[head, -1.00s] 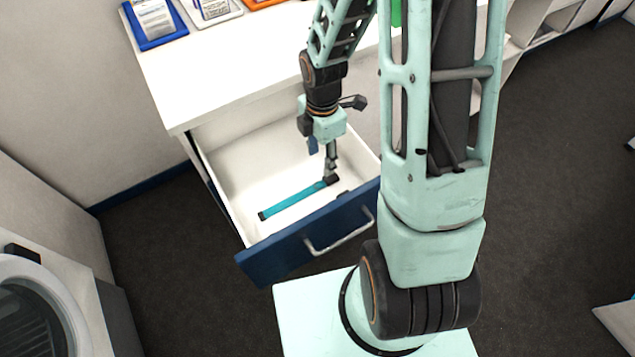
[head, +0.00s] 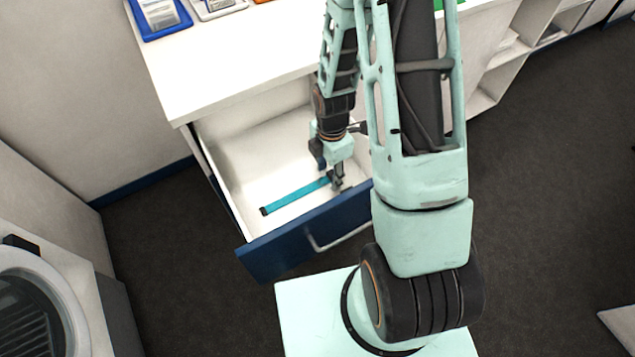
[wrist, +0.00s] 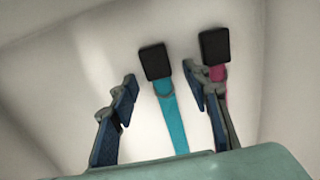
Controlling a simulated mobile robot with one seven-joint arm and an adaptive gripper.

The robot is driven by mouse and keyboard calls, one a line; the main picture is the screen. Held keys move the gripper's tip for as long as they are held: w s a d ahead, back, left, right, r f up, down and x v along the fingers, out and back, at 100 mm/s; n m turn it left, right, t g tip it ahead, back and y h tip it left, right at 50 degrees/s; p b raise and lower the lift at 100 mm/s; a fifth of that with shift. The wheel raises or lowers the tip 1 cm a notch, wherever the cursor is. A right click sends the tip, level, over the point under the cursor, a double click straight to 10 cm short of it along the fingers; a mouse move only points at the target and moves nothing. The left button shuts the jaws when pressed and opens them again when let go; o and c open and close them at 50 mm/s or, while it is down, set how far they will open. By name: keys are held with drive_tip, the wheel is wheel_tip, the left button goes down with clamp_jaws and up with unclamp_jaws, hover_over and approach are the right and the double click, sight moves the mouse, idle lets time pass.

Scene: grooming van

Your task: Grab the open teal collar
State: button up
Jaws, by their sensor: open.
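The teal collar (head: 295,195) lies stretched out flat in the open drawer, a straight strip with dark ends. In the wrist view the teal collar (wrist: 173,115) runs between my two fingers, its black buckle end beyond the fingertips. My gripper (head: 337,183) is down inside the drawer at the collar's right end. In the wrist view my gripper (wrist: 163,92) is open, one finger on each side of the collar, the right finger closer to it. A pink collar (wrist: 218,75) with a black end lies just right of the teal one, partly behind the right finger.
The white drawer (head: 240,155) has a blue front (head: 290,242) with a metal handle (head: 340,238). The white counter (head: 215,70) above it holds a blue tray (head: 160,18). A round-doored machine (head: 35,300) stands at lower left. Dark floor is clear around the drawer.

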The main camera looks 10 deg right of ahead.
drive_tip(key=shift+c, duration=0.5)
clamp_jaws()
